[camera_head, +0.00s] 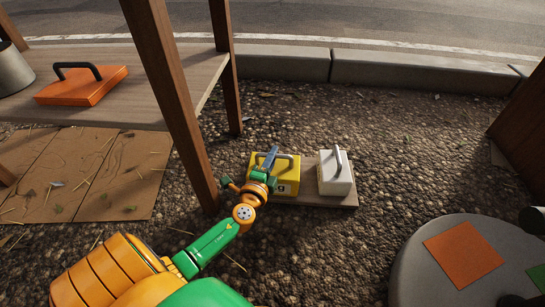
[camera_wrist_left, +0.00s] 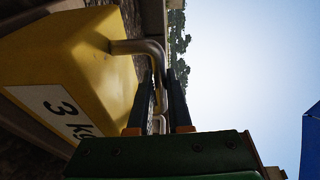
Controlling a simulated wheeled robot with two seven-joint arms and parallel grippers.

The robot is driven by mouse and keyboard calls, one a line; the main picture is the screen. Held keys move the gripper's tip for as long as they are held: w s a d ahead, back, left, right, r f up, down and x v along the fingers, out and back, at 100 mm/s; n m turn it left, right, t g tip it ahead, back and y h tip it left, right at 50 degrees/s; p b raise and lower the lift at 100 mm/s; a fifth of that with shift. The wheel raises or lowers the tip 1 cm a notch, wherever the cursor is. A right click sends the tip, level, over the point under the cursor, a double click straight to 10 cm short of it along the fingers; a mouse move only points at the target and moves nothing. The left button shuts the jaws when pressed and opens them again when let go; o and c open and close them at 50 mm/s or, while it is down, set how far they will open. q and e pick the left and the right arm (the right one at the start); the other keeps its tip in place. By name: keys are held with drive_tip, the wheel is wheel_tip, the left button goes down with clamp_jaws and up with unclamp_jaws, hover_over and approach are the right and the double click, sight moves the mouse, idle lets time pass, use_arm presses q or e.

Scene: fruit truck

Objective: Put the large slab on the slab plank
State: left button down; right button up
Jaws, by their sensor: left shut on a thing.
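A yellow block-shaped slab (camera_head: 289,183) with a metal handle on top and a weight label reading 3 kg stands at the left end of a low wooden plank (camera_head: 342,200) on the gravel. Whether it rests fully on the plank is hard to tell. My left gripper (camera_head: 266,166) is over it and shut on its handle. In the left wrist view the yellow slab (camera_wrist_left: 70,60) fills the left side, and its handle (camera_wrist_left: 140,47) runs between the fingers (camera_wrist_left: 166,100). A smaller white block (camera_head: 335,178) with a handle stands beside it on the plank.
A wooden table (camera_head: 150,95) with an orange slab (camera_head: 82,85) with a black handle stands at upper left; its leg (camera_head: 175,105) rises close to my left arm. A round grey top (camera_head: 420,265) with coloured squares is at lower right. Gravel between is clear.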

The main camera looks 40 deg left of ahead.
use_arm(q)
drive_tip(key=c, duration=1.1)
unclamp_jaws()
drive_tip(key=shift+o, duration=1.3)
drive_tip(key=shift+r, duration=0.15)
drive_tip(key=p+v, duration=0.1)
drive_tip(key=v, duration=1.1)
